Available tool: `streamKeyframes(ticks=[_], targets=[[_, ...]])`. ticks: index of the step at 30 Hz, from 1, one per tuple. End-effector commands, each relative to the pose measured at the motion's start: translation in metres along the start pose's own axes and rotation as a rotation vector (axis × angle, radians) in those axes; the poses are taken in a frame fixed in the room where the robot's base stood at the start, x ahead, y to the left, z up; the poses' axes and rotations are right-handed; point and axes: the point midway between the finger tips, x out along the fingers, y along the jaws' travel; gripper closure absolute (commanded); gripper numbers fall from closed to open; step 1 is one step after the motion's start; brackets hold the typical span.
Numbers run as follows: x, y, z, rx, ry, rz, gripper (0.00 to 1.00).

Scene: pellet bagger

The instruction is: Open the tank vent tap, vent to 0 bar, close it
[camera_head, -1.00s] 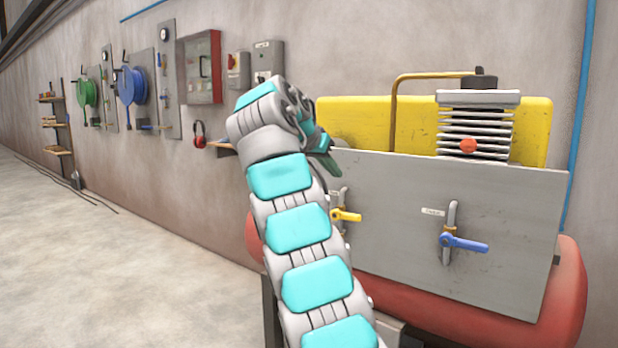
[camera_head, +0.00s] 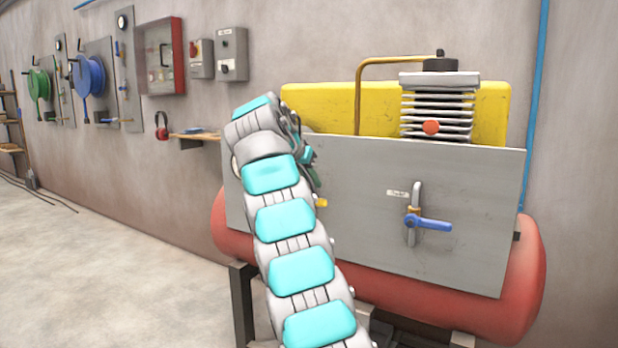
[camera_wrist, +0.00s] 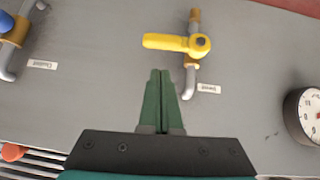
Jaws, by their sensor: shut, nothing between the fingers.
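A yellow-handled tap (camera_wrist: 178,43) is on the grey panel, just beyond my fingertips in the wrist view. Its handle lies crosswise to its pipe. In the head view my arm hides most of it, and only a yellow end (camera_head: 321,203) shows. A small label (camera_wrist: 208,89) is beside it, too small to read surely. My gripper (camera_wrist: 160,73) is shut and empty, pointing at this tap and apart from it. It also shows in the head view (camera_head: 314,178). A round gauge (camera_wrist: 305,114) is at the wrist view's right edge, partly cut off; its reading is unclear.
A blue-handled tap (camera_head: 430,224) is further right on the grey panel (camera_head: 460,180), its handle nearly crosswise. The panel is on a red tank (camera_head: 520,270) below a finned compressor head (camera_head: 438,110). A small shelf (camera_head: 195,136) is left of the tank. The floor at left is open.

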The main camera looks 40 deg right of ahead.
Motion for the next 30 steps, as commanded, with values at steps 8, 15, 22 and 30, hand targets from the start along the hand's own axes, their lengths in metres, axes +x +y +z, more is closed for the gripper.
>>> streamKeyframes(ticks=[8, 15, 22, 30], targets=[[0.014, 0.001, 0.015, 0.000, -0.001, 0.002, 1.00], [0.018, 0.000, 0.018, 0.001, 0.002, -0.001, 1.00], [0.018, 0.000, 0.018, 0.001, 0.002, -0.001, 1.00], [0.022, 0.000, 0.024, 0.017, 0.001, -0.017, 1.00]])
